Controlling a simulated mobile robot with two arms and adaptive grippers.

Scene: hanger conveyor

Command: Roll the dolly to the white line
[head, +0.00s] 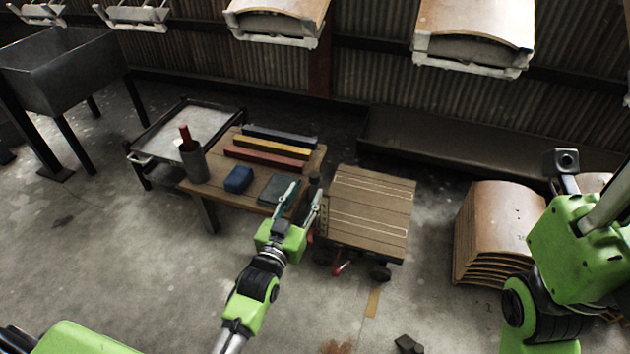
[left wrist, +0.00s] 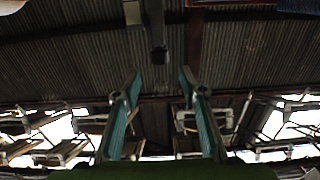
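The dolly (head: 367,212) is a low cart with a plank top and dark wheels, standing right of the wooden table. Pale lines run across its top. A dark post with a knob (head: 315,181) stands by its left edge. My left gripper (head: 303,192) is open beside that post, between table and dolly; I cannot tell whether it touches. In the left wrist view, the open fingers (left wrist: 161,76) have nothing between them, and a dark post (left wrist: 157,32) shows beyond their tips. My right arm is at the right, but its fingers are not visible. I cannot make out a white line on the floor.
The wooden table (head: 207,192) holds coloured bars, a blue block (head: 238,179) and a grey cup (head: 194,163). Stacked curved boards (head: 490,235) stand right of the dolly. A dark bench (head: 450,150) lies behind. A tan strip (head: 373,302) marks otherwise mostly clear floor in front.

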